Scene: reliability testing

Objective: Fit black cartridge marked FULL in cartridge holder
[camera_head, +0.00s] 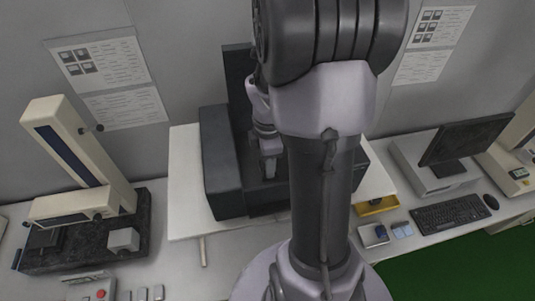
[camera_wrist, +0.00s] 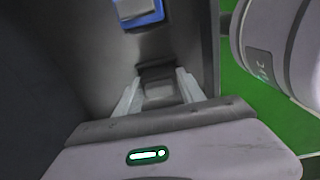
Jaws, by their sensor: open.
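My gripper (camera_wrist: 159,88) points into a dark recess, with its two pale fingers apart. A grey block-like shape (camera_wrist: 158,95) shows between the fingers; I cannot tell what it is or whether they touch it. In the head view my gripper (camera_head: 268,168) is inside the black machine (camera_head: 222,165), in front of its dark back panel. A grey piece with a blue edge (camera_wrist: 139,14) shows at the top of the wrist view. No FULL marking can be read, and I cannot pick out the black cartridge or its holder for sure. My arm hides the machine's middle.
A yellow tray (camera_head: 378,212) stands right of the machine, with small blue and grey pieces (camera_head: 402,230) in front. A keyboard (camera_head: 450,214) and monitor (camera_head: 468,141) are at right. A beige instrument (camera_head: 80,150) stands at left. The dark machine walls close in around my gripper.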

